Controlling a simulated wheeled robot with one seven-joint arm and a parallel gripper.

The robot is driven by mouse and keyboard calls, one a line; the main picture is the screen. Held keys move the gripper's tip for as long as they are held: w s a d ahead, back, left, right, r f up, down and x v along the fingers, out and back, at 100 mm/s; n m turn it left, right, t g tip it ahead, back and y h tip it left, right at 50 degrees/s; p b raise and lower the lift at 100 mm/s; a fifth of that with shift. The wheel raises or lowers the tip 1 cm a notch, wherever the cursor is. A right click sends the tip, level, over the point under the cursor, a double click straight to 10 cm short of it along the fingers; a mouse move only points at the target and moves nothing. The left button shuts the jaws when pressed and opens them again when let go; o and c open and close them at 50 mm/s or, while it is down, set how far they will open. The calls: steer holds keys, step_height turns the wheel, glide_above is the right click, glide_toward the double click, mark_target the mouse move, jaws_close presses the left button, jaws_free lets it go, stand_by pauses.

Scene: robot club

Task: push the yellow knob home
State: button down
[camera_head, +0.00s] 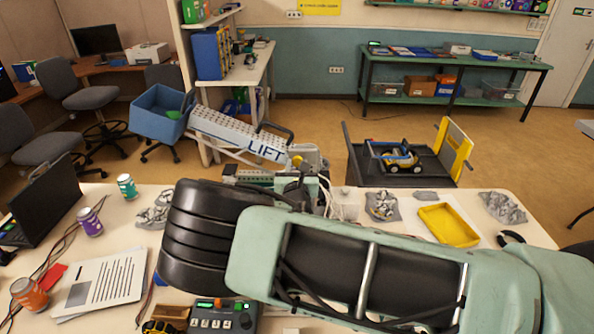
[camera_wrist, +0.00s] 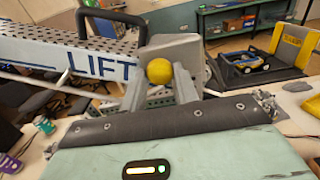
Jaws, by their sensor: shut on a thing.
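The yellow knob (camera_wrist: 159,71) is a small ball at the end of the lift arm, between my fingertips in the wrist view. My gripper (camera_wrist: 161,84) is shut on it, with one finger on each side. In the head view the knob (camera_head: 297,161) shows small beside the grey end block of the white lift arm (camera_head: 228,133) lettered "LIFT". The arm slopes down to the right, with a blue bin (camera_head: 158,112) at its upper left end. My own arm hides much of the mechanism below. How far the knob is pushed in cannot be told.
A black tray (camera_head: 360,181) with a yellow upright panel and small vehicle stands right of the lift. The white table holds a yellow tray (camera_head: 448,226), a laptop (camera_head: 42,206), cans and a control box (camera_head: 222,318). Open floor lies behind.

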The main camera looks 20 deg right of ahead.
steer(key=c, duration=1.3)
jaws_free()
steer(key=shift+r, duration=0.1)
steer(key=shift+c, duration=0.2)
steer(key=shift+o, duration=1.4)
steer(key=shift+w, duration=0.15)
steer(key=b+v, duration=0.6)
steer(key=v, duration=1.1)
steer(key=shift+s, duration=0.25)
